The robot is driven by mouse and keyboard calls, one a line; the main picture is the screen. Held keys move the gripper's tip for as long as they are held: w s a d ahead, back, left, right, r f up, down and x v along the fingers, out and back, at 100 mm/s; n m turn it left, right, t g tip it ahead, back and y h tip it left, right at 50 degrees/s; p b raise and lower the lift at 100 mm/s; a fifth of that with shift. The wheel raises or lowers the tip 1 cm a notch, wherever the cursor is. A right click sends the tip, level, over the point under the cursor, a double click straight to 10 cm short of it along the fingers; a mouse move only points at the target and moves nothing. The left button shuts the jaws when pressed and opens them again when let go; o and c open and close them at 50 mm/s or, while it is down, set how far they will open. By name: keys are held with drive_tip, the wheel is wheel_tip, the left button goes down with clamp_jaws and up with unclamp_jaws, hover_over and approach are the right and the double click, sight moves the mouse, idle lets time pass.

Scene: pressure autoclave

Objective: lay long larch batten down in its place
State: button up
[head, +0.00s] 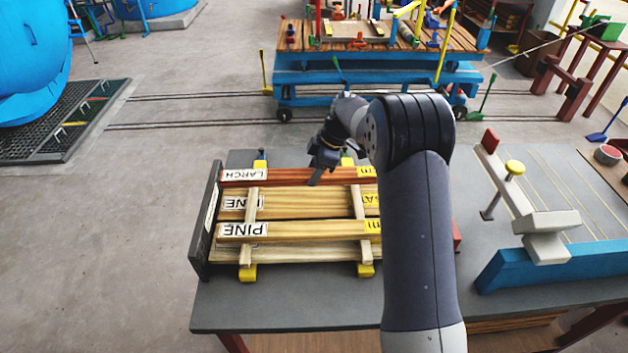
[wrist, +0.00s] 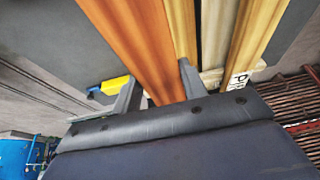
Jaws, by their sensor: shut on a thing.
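The long larch batten (head: 290,176) is reddish-brown, with a white LARCH label at its left end and a yellow label at its right. It lies level along the far side of the batten stack, across the far ends of two pale cross sticks (head: 357,203). I cannot tell whether it touches them. My gripper (head: 320,172) is over its middle. In the wrist view my gripper's fingers (wrist: 157,85) sit either side of the reddish batten (wrist: 135,45), shut on it.
A dark end plate (head: 205,225) stands at the stack's left. Yellow-ended bearers (head: 248,272) lie under the stack on the grey table (head: 290,305). A blue beam (head: 545,262) and a clamp-like wooden fixture (head: 515,185) are on the right. A blue cart (head: 375,75) stands behind on rails.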

wheel_tip(320, 180, down, 4)
drive_tip(key=shift+f+p, duration=0.1)
drive_tip(key=shift+p, duration=0.35)
drive_tip(key=shift+f+b, duration=0.35)
drive_tip(key=shift+b, duration=0.2)
drive_tip(key=shift+f+b, duration=0.3)
drive_tip(key=shift+b, duration=0.05)
drive_tip(key=o, duration=1.2)
drive_tip(key=shift+o, duration=0.2)
drive_tip(key=shift+r, duration=0.1)
